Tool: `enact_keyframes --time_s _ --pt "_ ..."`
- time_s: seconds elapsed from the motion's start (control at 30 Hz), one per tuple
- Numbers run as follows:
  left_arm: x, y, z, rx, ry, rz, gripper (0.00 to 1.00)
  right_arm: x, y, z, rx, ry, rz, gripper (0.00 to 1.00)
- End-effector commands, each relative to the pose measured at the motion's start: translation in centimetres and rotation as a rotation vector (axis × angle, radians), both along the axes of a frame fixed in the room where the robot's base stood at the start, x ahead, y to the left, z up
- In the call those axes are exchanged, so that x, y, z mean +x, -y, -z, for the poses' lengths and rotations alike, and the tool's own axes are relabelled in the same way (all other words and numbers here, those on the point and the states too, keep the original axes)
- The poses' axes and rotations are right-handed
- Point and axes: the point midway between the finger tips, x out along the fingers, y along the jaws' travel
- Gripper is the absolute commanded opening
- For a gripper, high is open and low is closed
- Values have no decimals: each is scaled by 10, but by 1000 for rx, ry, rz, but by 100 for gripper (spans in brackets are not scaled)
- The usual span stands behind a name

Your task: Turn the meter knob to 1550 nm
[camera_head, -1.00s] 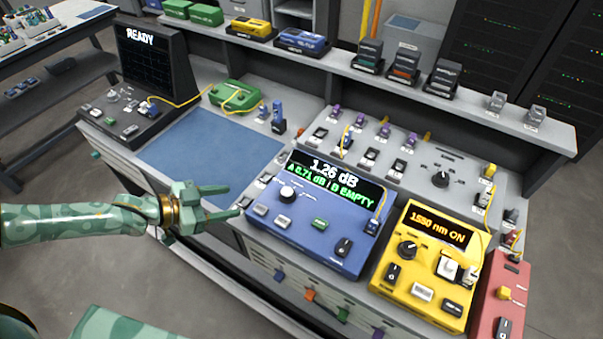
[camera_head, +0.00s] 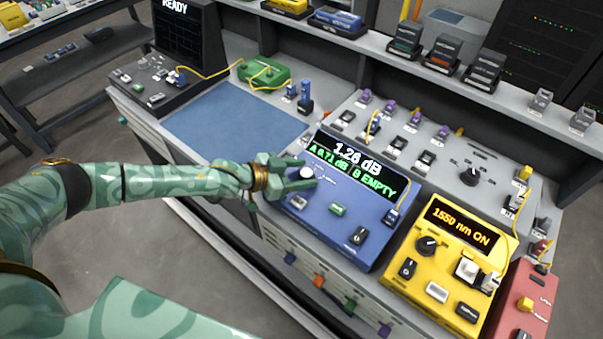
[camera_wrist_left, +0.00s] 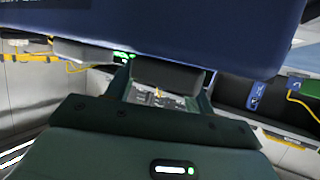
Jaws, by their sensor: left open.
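The blue meter (camera_head: 345,215) stands on the bench, its screen reading 1.26 dB, A 0.71 dB and B EMPTY. Its white knob (camera_head: 307,172) is at the left of its face. My left gripper (camera_head: 303,174) is at the knob, open, with one finger on each side of it in the head view. I cannot tell whether the fingers touch it. In the left wrist view a large blue body (camera_wrist_left: 190,30) fills the top, and a dark grey block (camera_wrist_left: 167,76) shows between the fingers. The knob's setting cannot be read. My right gripper is not in view.
A yellow unit (camera_head: 450,262) reading 1550 nm ON, with its own black knob, stands right of the meter, and a red unit (camera_head: 530,300) beyond it. A blue mat (camera_head: 235,120) lies left. A grey panel with switches and a black dial (camera_head: 470,177) stands behind.

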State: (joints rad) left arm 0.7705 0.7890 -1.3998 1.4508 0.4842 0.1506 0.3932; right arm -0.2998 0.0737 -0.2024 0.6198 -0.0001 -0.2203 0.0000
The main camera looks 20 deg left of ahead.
Motion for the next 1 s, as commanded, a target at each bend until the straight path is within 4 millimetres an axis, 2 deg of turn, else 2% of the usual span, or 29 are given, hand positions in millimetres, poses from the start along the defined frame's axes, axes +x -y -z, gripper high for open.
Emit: enact_keyframes --time_s 0.27,0.43,0.73,1.0 --pt "1 2 0 -1 1 0 54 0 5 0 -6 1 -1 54" --pt "1 2 0 -1 1 0 9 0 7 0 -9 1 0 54" --pt "2 1 1 1 2 20 9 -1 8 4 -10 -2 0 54" --pt "5 -1 3 4 5 150 9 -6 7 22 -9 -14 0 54"
